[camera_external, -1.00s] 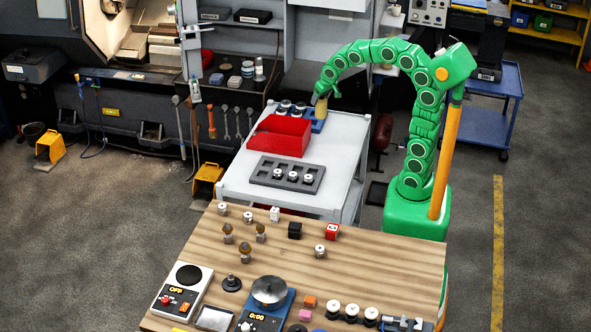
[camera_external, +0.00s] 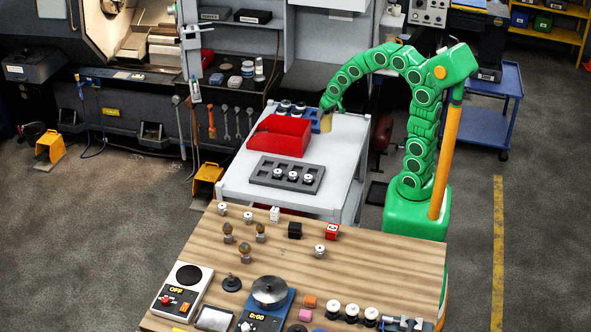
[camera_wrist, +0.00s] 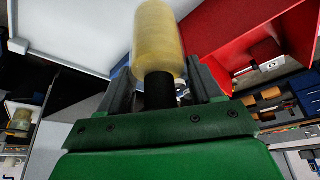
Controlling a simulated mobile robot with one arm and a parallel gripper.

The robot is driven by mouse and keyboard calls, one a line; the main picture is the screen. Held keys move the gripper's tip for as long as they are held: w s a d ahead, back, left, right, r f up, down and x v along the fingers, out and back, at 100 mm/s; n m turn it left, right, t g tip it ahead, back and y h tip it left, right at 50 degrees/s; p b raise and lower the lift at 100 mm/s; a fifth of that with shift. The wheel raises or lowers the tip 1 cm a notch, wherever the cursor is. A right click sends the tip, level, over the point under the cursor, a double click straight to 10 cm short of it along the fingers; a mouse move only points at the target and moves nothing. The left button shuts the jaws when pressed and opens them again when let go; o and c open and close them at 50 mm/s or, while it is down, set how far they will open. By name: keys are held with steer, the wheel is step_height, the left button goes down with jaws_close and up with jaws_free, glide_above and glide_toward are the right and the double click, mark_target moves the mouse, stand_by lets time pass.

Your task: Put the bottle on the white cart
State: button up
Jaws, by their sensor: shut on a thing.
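My gripper (camera_external: 328,109) is shut on the bottle (camera_external: 326,121), a pale yellow cylinder. The wrist view shows the bottle (camera_wrist: 158,38) with its black neck between my fingers (camera_wrist: 160,88). In the external view it appears upright, at the back right part of the white cart (camera_external: 341,155). I cannot tell whether its base touches the cart top. My gripper partly hides the bottle's upper end.
On the cart, a red bin (camera_external: 279,137) stands left of the bottle, with a blue holder (camera_external: 313,124) close beside it. A dark grey tray (camera_external: 264,179) with white-topped pieces lies nearer the front. The cart's right side is clear. A wooden table (camera_external: 375,262) stands in front.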

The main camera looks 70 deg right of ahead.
mark_target(326, 124)
steer(key=shift+f, duration=3.15)
steer(key=shift+f, duration=0.1)
steer(key=o, duration=1.3)
steer(key=v, duration=1.2)
steer(key=s+a+n+g+y, duration=0.1)
steer(key=s+a+n+g, duration=0.1)
steer(key=s+a, duration=0.3)
steer(key=s+a+f+n+g+y, duration=0.1)
steer(key=s+a+n, duration=0.1)
steer(key=s+a, duration=0.4)
steer(key=s+a+n+g, duration=0.2)
steer(key=s+a, duration=0.4)
steer(key=s, duration=0.8)
steer(key=shift+a+f+n+g+y, duration=0.3)
steer(key=shift+n+y, duration=0.1)
steer(key=shift+n, duration=0.2)
